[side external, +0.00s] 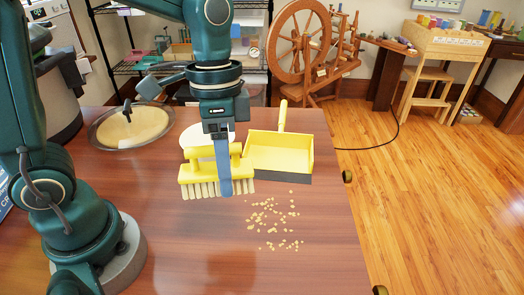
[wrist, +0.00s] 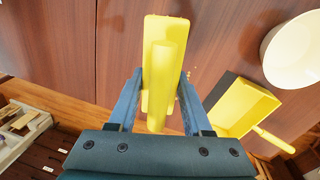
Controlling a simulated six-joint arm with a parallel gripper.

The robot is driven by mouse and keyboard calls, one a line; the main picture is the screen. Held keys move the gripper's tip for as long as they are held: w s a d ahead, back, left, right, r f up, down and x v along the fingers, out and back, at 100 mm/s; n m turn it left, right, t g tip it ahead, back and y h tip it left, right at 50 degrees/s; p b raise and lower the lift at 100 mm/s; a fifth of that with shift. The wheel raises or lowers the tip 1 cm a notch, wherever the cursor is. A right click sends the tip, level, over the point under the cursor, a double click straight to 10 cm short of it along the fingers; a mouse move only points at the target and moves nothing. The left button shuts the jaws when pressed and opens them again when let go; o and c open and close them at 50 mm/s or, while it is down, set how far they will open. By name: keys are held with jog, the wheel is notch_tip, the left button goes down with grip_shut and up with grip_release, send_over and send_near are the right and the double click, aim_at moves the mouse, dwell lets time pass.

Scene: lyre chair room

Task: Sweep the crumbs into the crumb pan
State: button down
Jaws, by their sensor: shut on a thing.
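My gripper (side external: 222,172) is shut on the yellow brush (side external: 205,190) by its raised handle and holds it with the pale bristles pointing down. In the wrist view the brush handle (wrist: 163,75) is between the fingers of my gripper (wrist: 162,90). The yellow crumb pan (side external: 281,150) lies on the table just right of and behind the brush, its dark lip toward the crumbs. It also shows in the wrist view (wrist: 240,107). The crumbs (side external: 268,216) are scattered on bare table in front of the pan, to the right of the brush. I cannot tell if the bristles touch the table.
A white bowl (wrist: 292,50) stands beside the pan, partly hidden behind my gripper in the side view. A round pan with pale contents (side external: 132,126) is at the back left. The table's (side external: 200,262) right edge lies close beyond the crumbs. The table front is clear.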

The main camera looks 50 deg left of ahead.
aim_at(288, 187)
jog(key=d+f+m, duration=0.1)
jog(key=d+f, duration=0.1)
jog(key=d, duration=0.2)
jog(key=d+f+m, duration=0.1)
jog(key=d+f, duration=0.1)
jog(key=d, duration=0.2)
jog(key=w+d+f+m+y, duration=0.1)
jog(key=d, duration=0.3)
jog(key=shift+w+f, duration=0.1)
jog(key=shift+f, duration=2.95)
jog(key=shift+f, duration=0.15)
jog(key=shift+w+a, duration=1.7)
jog(key=shift+w, duration=0.3)
jog(key=shift+w+a, duration=1.7)
jog(key=shift+w, duration=0.35)
jog(key=shift+w+a, duration=1.7)
jog(key=shift+w, duration=0.3)
jog(key=shift+w+a+f, duration=0.1)
jog(key=shift+w+a, duration=0.8)
jog(key=shift+w, duration=0.15)
